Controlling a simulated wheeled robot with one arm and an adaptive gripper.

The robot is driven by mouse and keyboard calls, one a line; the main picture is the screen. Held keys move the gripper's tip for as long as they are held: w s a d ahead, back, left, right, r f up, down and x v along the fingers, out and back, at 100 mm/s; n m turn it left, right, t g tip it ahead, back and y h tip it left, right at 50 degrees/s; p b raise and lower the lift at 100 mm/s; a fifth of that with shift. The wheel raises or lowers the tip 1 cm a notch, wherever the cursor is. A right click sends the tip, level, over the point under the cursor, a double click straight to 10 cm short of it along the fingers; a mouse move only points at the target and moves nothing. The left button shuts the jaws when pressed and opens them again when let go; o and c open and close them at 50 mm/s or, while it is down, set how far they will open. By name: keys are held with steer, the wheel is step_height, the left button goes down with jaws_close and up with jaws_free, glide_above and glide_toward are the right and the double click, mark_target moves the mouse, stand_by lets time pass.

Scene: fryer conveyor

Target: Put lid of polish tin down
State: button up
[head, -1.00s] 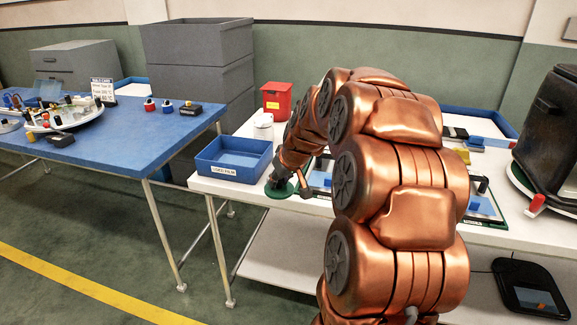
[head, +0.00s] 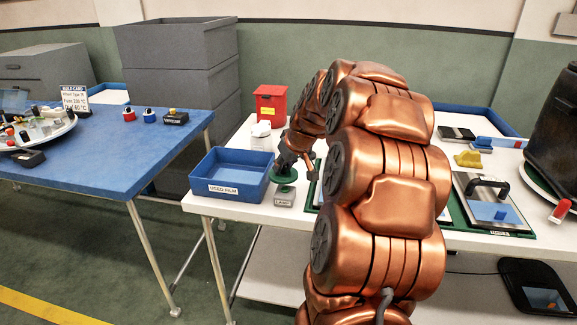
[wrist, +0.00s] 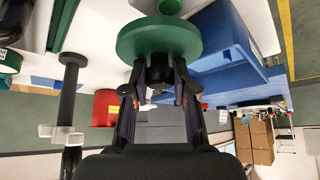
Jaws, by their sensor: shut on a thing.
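The lid, a green disc with a knob, shows in the wrist view (wrist: 158,38) and in the head view (head: 285,177). My gripper (wrist: 160,88) is shut on the lid's dark knob, and it also shows in the head view (head: 287,164). The lid is over the white table near its front left edge, just above or behind a small grey-green labelled block (head: 284,197). I cannot tell whether the lid touches anything below. I cannot make out the open polish tin.
A blue bin labelled used film (head: 237,190) stands close left of the lid. A white container (head: 261,130) and red box (head: 270,90) stand behind. Green-edged plates (head: 494,218) lie to the right, partly behind my arm. A blue table (head: 105,165) is across a gap.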

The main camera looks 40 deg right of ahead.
steer(key=w+d+f, duration=0.2)
steer(key=d, duration=0.1)
steer(key=w+d+f, duration=0.2)
steer(key=d, duration=0.1)
steer(key=w+d+f+p, duration=0.1)
steer(key=w+d+f, duration=0.1)
steer(key=d, duration=0.1)
steer(key=shift+d, duration=0.15)
steer(key=shift+w+d+f, duration=0.3)
steer(key=shift+d+f, duration=0.2)
steer(key=shift+f, duration=0.1)
steer(key=shift+f, duration=0.2)
steer(key=o, duration=0.9)
steer(key=shift+r, duration=0.1)
steer(key=shift+o, duration=0.2)
steer(key=shift+r, duration=0.1)
steer(key=shift+r, duration=0.15)
steer(key=b+v, duration=0.1)
steer(key=v, duration=1.1)
